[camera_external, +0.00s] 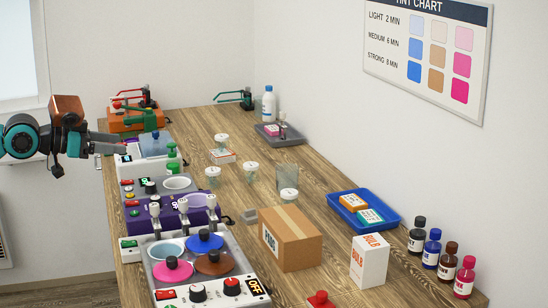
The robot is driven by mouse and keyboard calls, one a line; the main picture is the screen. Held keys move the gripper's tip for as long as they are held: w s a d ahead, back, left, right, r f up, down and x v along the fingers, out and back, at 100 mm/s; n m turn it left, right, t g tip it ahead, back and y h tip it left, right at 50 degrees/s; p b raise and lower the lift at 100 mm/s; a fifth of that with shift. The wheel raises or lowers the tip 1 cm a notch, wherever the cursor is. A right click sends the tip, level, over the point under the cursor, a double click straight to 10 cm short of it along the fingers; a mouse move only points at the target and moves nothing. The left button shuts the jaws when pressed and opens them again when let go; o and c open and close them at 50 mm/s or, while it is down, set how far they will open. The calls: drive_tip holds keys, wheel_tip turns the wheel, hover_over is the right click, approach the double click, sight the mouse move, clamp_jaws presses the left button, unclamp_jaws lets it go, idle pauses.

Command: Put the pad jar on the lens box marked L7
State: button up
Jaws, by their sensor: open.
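My gripper (113,143) is open and empty at the left, near the far-left part of the bench. Several clear jars with white lids stand on the wood: one at the back (222,141), one at the left (213,176), one in the middle (251,171) and one nearer (289,196). I cannot tell which is the pad jar. Small boxes that may be lens boxes are a white and orange-red box (222,156) on the bench, an orange box (352,202) and a teal box (370,217) in the blue tray (338,209), and a pink box (271,130). Their marks are too small to read.
The pink box sits in a grey tray (284,140) near a white bottle (268,104). A grey translucent cup (288,178) stands among the jars. A cardboard box (291,240), a white carton (370,262) and small bottles (432,250) stand nearer. Machines (203,265) line the left edge.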

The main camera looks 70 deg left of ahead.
drive_tip(key=s+d+f+t, duration=0.1)
drive_tip(key=s+d+f, duration=0.1)
drive_tip(key=s, duration=0.3)
drive_tip(key=s+d+f+m+t+h, duration=0.1)
drive_tip(key=s+d+f, duration=0.1)
drive_tip(key=s, duration=0.3)
drive_tip(key=shift+d+f+h, duration=0.2)
drive_tip(key=shift+f+h, duration=0.1)
drive_tip(key=shift+f, duration=0.5)
